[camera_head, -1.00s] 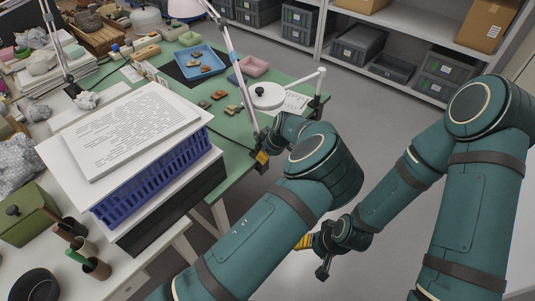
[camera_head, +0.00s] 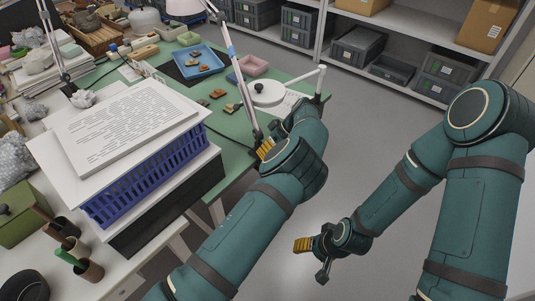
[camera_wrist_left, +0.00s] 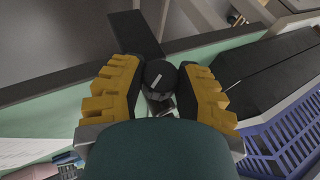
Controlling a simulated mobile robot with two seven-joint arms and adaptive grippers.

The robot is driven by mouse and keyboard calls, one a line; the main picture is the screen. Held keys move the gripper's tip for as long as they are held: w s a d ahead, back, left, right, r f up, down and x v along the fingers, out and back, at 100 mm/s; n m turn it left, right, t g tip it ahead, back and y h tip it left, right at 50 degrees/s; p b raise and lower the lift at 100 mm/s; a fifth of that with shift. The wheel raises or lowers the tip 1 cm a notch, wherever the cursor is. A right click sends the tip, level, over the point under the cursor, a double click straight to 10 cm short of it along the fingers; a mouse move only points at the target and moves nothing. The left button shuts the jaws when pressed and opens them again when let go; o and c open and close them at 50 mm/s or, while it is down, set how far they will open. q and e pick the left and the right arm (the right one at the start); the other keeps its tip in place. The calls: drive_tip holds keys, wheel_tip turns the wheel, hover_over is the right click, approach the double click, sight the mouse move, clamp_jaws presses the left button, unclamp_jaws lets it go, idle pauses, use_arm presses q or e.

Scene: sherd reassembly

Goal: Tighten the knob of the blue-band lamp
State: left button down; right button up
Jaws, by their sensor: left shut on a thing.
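The blue-band lamp's slanted arm (camera_head: 244,88) rises from the near edge of the green table, with a blue band (camera_head: 232,52) on its upper part. Its dark round knob (camera_wrist_left: 159,74) with a white mark shows in the left wrist view, between the yellow fingers of my left gripper (camera_wrist_left: 160,88). The gripper is shut on the knob. In the head view my left gripper (camera_head: 265,149) is at the lamp's foot, and the knob is hidden there. My right gripper (camera_head: 302,245) hangs over the floor, away from the table; its opening cannot be made out.
A blue basket (camera_head: 150,178) topped by a board and printed paper stands left of the lamp. A white round lamp head (camera_head: 266,93) is to its right. A blue tray (camera_head: 197,62) with sherds lies farther back.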

use_arm(q)
drive_tip(key=shift+f, duration=0.1)
drive_tip(key=c, duration=0.6)
unclamp_jaws()
drive_tip(key=v, duration=1.2)
